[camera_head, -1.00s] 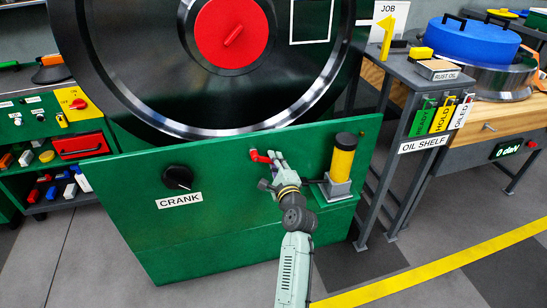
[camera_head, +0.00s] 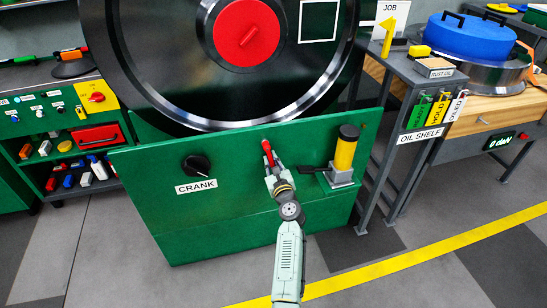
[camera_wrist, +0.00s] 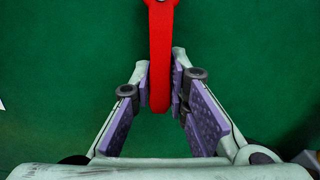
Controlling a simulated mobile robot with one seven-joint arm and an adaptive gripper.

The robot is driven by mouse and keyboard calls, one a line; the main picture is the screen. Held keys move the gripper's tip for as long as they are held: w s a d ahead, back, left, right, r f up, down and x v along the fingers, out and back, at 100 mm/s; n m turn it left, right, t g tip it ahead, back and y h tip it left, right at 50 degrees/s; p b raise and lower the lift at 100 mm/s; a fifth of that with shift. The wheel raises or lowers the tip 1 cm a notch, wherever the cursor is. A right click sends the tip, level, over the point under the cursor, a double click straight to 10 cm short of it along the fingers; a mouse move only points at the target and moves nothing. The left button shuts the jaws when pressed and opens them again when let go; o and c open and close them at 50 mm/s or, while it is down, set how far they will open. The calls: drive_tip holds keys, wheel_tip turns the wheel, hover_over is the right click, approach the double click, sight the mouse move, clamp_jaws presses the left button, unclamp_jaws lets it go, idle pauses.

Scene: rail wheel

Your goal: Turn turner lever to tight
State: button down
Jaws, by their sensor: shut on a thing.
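The red turner lever (camera_head: 268,153) is on the green front panel of the machine, right of the black CRANK knob. It hangs nearly straight down from its upper end. My gripper (camera_head: 271,170) is around its lower end, shut on it. The wrist view shows the red lever (camera_wrist: 161,60) upright between the purple pads of my gripper (camera_wrist: 161,92), against the green panel. No tight mark for the lever is readable, and the lever's upper end is cut off in the wrist view.
A yellow and black cylinder (camera_head: 345,148) on a grey base stands close to the right of my gripper. The black CRANK knob (camera_head: 196,166) is to the left. The large dark wheel (camera_head: 180,100) is above. The grey oil shelf (camera_head: 420,68) is at the right.

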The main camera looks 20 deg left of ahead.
drive_tip(key=shift+s+a+r+m+p, duration=0.1)
drive_tip(key=shift+s+a+m+p, duration=0.15)
drive_tip(key=shift+m+p, duration=0.3)
drive_tip(key=shift+s+a+m+p, duration=0.1)
drive_tip(key=shift+a+m+p, duration=0.25)
drive_tip(key=shift+m, duration=0.4)
drive_tip(key=shift+a, duration=0.1)
drive_tip(key=c, duration=1.5)
unclamp_jaws()
drive_tip(key=shift+c, duration=0.2)
drive_tip(key=shift+s, duration=0.15)
drive_tip(key=v, duration=1.2)
